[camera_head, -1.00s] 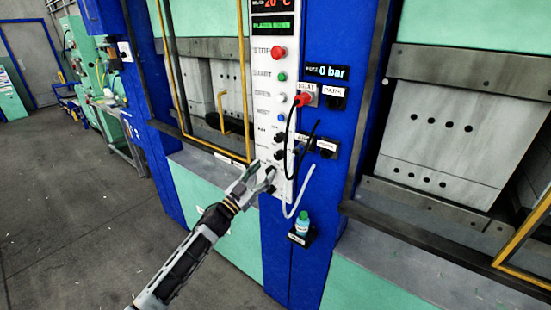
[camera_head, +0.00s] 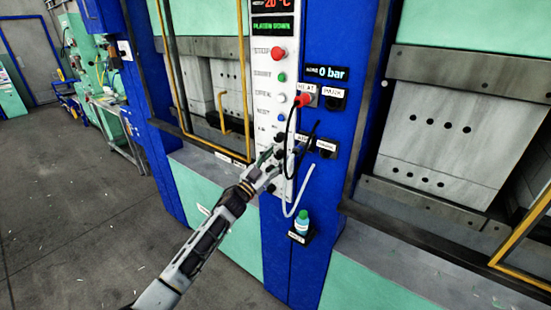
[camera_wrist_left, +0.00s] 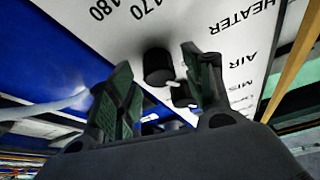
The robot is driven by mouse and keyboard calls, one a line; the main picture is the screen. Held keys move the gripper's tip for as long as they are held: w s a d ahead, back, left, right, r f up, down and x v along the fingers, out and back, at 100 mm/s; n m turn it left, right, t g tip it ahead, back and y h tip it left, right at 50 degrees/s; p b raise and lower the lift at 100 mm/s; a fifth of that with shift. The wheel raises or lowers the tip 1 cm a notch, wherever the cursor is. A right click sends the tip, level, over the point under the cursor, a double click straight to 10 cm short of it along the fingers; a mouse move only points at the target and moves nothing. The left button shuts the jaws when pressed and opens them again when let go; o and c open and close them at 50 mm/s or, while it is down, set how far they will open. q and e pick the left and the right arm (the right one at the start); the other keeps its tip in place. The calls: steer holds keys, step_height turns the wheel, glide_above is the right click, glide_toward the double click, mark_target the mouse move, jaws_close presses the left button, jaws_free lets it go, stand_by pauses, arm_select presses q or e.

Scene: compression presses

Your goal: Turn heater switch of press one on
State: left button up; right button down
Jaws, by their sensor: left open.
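Press one's white control panel (camera_head: 272,100) stands on a blue column in the head view. In the left wrist view, the round black knob (camera_wrist_left: 158,67) lines up with the upside-down HEATER label, so it appears to be the heater switch. A second black knob (camera_wrist_left: 182,95) lines up with AIR. My left gripper (camera_head: 274,158) is at the lower panel, its open fingers (camera_wrist_left: 160,85) spread on either side of the knobs in the wrist view. I cannot tell whether they touch the heater knob, or which way it is turned. My right gripper is not in view.
A small bottle (camera_head: 302,221) sits on a holder below. A second press (camera_head: 440,130) stands at right. The floor at left is open.

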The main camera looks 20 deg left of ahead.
arm_select(q)
steer(key=shift+c, duration=0.4)
steer(key=c, duration=0.9)
steer(key=shift+c, duration=0.2)
steer(key=shift+m+g+h, duration=0.3)
steer(key=shift+m, duration=0.3)
steer(key=m+g+h, duration=0.1)
steer(key=m, duration=0.2)
steer(key=m+g+h+p, duration=0.1)
steer(key=m, duration=0.2)
steer(key=shift+a+r+m, duration=0.1)
steer(key=shift+m, duration=0.3)
steer(key=m+g+p, duration=0.1)
steer(key=m+g, duration=0.1)
steer(key=m, duration=0.2)
steer(key=shift+m+g+p, duration=0.7)
steer(key=shift+m+p, duration=0.1)
steer(key=shift+m, duration=0.7)
